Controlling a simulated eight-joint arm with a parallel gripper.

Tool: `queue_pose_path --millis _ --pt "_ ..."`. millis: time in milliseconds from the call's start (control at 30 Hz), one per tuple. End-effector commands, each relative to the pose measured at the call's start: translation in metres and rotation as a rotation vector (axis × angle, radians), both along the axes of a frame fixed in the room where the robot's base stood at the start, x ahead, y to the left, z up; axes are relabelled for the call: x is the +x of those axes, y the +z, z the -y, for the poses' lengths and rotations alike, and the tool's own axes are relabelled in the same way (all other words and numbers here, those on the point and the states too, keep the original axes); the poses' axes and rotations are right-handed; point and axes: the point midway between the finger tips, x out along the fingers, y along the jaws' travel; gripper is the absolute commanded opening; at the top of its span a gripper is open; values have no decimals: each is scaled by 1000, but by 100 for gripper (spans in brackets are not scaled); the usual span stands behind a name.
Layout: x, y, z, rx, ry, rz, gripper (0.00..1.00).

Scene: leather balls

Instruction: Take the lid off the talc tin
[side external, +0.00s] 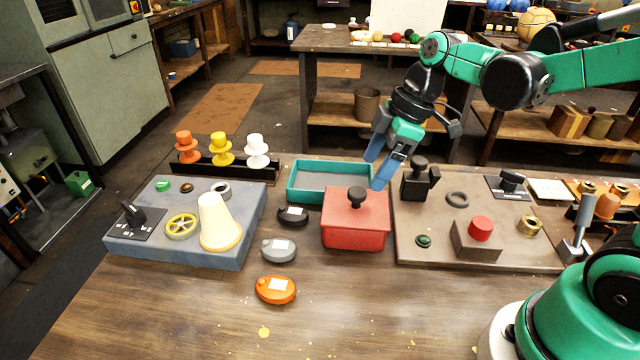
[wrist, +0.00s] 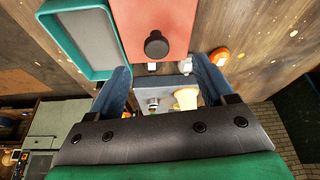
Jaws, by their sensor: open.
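The talc tin is most likely the red box (side external: 355,238), which stands on the table at the centre of the side view. Its flat red lid (side external: 375,212) is on it and carries a round black knob (side external: 357,197). In the wrist view the red lid (wrist: 150,15) and black knob (wrist: 156,44) show just beyond my fingertips. My gripper (side external: 376,173) is open and empty, above and behind the tin's right side, apart from the knob. Its two blue fingers also show in the wrist view (wrist: 160,70).
A teal tray (side external: 290,182) lies open and empty behind the tin. A brown panel (side external: 430,240) with knobs and a red button is on the right; a grey control block (side external: 170,256) is on the left. Several oval pods lie left of the tin.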

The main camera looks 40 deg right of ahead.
Motion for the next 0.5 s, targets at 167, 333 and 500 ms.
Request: queue_pose_path --millis 167,333,500 --pt "10 -7 3 35 209 0 75" --pt "13 -17 -1 41 253 5 75" --pt "15 -37 -9 40 251 5 75"
